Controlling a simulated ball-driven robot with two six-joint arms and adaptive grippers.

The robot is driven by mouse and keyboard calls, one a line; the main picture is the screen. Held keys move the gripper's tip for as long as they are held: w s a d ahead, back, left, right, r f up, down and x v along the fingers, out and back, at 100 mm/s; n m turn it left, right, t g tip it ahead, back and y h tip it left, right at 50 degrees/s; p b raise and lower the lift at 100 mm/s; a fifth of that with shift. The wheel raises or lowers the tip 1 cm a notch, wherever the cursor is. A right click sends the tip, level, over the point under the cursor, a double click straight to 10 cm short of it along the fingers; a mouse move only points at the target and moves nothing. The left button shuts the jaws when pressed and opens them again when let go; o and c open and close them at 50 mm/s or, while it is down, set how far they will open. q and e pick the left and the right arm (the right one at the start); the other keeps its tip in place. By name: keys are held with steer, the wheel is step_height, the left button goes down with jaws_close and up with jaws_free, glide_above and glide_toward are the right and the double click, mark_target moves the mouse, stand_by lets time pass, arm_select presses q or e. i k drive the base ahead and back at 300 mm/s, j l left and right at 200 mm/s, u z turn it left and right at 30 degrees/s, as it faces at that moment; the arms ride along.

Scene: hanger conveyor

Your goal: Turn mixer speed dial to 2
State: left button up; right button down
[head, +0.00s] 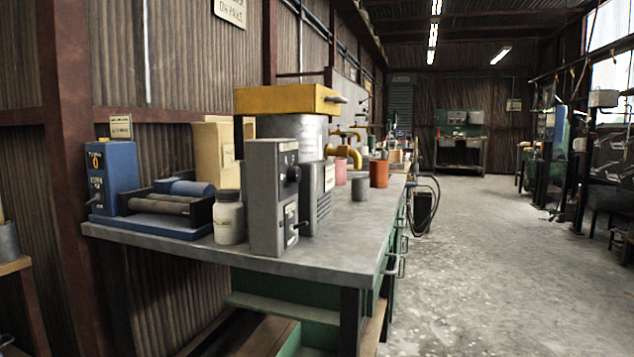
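A grey upright control box (268,195) stands at the near end of the workbench. A dark round dial (293,174) sits on its right-facing side, seen nearly edge-on, so its setting cannot be read. A small dark lever and a pale label are lower on that side. Behind the box is what looks like the mixer: a yellow head (285,100) over a grey metal drum (295,128). Neither of my grippers shows in the head view.
A white jar (229,218) stands left of the control box. A blue box with rollers (112,178) is at the bench's left end. A grey cup (360,188) and an orange cup (379,173) stand farther back on the workbench (330,255). The concrete floor (500,260) at right is clear.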

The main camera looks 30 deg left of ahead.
mark_target(293, 172)
steer(key=i, duration=0.35)
steer(key=i+u, duration=0.2)
steer(key=u, duration=0.2)
steer(key=i+l+u, duration=0.2)
steer(key=u, duration=0.2)
steer(key=i+l+u, duration=0.2)
steer(key=u, duration=0.2)
